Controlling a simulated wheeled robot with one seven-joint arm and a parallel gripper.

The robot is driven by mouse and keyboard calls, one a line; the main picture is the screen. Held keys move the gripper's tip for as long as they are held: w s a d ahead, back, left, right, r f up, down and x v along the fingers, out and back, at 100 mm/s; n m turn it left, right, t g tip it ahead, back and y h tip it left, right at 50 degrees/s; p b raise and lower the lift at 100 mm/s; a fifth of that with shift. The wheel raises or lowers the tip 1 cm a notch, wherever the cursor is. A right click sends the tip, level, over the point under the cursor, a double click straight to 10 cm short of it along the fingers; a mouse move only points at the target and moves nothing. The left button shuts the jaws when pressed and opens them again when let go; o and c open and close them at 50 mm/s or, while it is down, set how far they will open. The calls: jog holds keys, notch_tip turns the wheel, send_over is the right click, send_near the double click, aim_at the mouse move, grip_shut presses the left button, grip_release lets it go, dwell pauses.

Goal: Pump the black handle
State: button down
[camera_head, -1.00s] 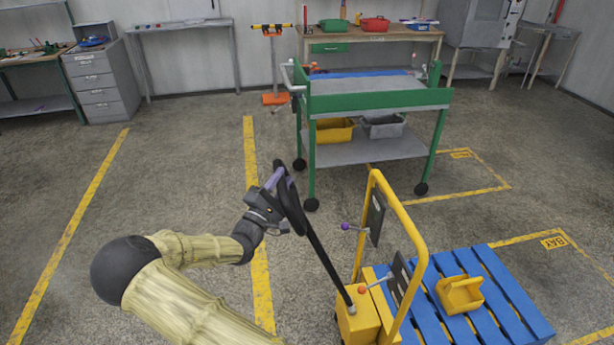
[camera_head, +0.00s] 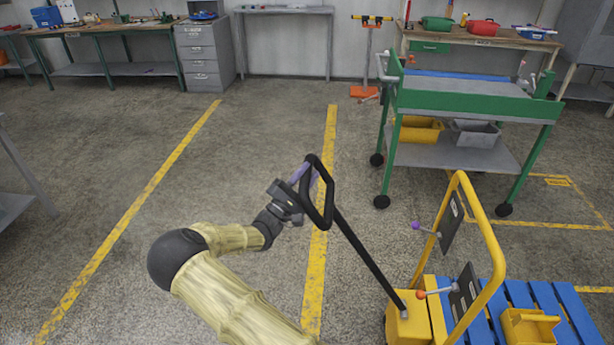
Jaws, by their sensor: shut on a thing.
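The black handle is a long dark lever with a loop at its top (camera_head: 328,205), rising tilted to the left from the yellow base (camera_head: 408,322) of a lift truck at the lower right. My gripper (camera_head: 304,188) is at the left side of the loop and shut on it, with its purple fingers partly hidden by the loop. The lever shaft (camera_head: 368,250) is bare between loop and base.
A yellow frame (camera_head: 491,240) with small levers, an orange knob (camera_head: 420,294) and a purple knob (camera_head: 415,225), stands right of the handle. A blue pallet (camera_head: 575,315) carries a yellow bin (camera_head: 528,328). A green cart (camera_head: 470,103) stands behind. Floor to the left is clear.

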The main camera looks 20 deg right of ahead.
jog(key=c, duration=1.2)
grip_release()
jog(key=shift+o, duration=0.2)
jog(key=b+v, duration=0.2)
jog(key=v, duration=1.5)
jog(key=shift+a+f+b, duration=0.15)
jog(key=shift+a+b, duration=0.1)
jog(key=shift+b, duration=0.1)
